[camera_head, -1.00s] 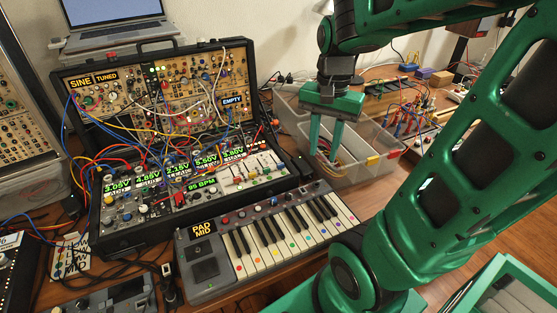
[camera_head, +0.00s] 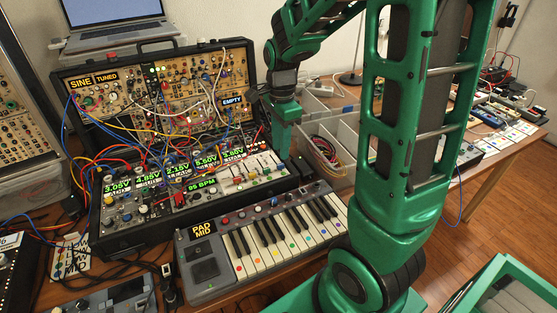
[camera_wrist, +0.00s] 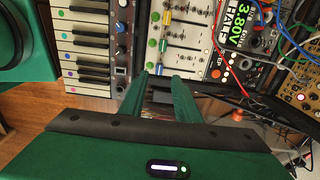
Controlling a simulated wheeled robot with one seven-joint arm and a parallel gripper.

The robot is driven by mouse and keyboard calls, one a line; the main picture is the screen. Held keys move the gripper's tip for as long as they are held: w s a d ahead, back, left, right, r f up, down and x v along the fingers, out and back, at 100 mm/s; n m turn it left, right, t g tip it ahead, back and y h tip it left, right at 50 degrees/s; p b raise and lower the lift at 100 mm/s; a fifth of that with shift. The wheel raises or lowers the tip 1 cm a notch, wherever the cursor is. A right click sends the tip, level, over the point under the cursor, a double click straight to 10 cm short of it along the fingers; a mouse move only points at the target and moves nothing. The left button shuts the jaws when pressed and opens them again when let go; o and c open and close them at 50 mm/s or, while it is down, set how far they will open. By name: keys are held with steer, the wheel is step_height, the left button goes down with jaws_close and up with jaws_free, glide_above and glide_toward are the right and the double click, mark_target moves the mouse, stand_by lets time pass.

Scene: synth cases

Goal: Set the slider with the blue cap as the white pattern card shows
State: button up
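The white slider panel (camera_head: 250,172) is at the right end of the lower synth case. In the wrist view the panel (camera_wrist: 190,48) shows small green, yellow and blue caps. A blue cap (camera_wrist: 158,69) appears just beyond my fingertips. My gripper (camera_head: 282,153) points down at the panel's right edge. In the wrist view my gripper (camera_wrist: 162,82) has its two green fingers apart, with nothing visible held between them. A white card with black marks (camera_head: 70,257) lies on the table at the left; I cannot tell its pattern at this size.
A keyboard (camera_head: 265,235) stands in front of the case. Patch cables (camera_head: 190,95) hang over the upper modules. A clear divided bin (camera_head: 345,135) with cables is right of my gripper. A laptop (camera_head: 115,22) stands behind.

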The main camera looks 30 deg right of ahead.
mark_target(281, 164)
step_height(281, 164, down, 6)
steer(key=shift+r, duration=0.1)
stand_by(0.4)
